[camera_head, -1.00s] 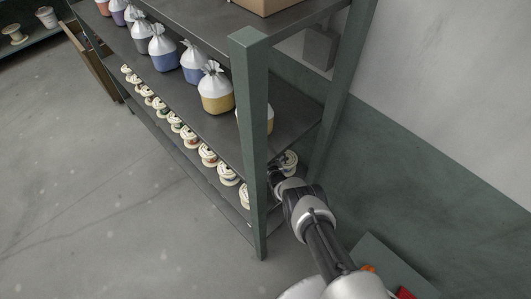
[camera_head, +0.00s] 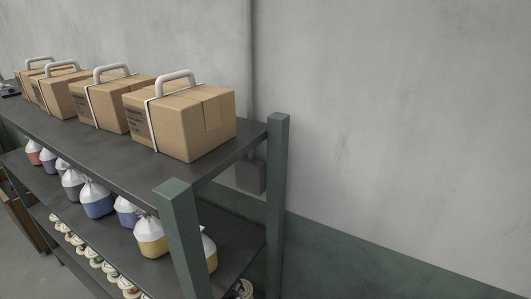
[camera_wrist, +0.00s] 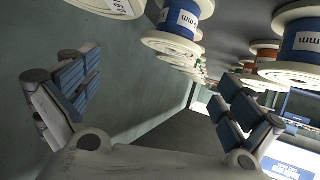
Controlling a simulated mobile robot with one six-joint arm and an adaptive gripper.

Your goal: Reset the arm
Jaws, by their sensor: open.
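My gripper (camera_wrist: 155,105) shows in the wrist view with its two blue-padded fingers spread wide apart and nothing between them. Spools with white flanges are beyond it in the wrist view: a blue-wound spool (camera_wrist: 180,18) at the top middle and a larger blue-wound spool (camera_wrist: 297,42) at the upper right. They appear apart from the fingers. The wrist picture looks tilted, with the spools along the top. My arm and gripper are not visible in the head view.
In the head view a dark shelf (camera_head: 75,153) with green posts (camera_head: 181,240) holds several cardboard boxes (camera_head: 183,118) with white handles on top. Bags (camera_head: 97,200) and rows of spools (camera_head: 96,262) sit on lower levels. A bare wall (camera_head: 400,110) fills the right.

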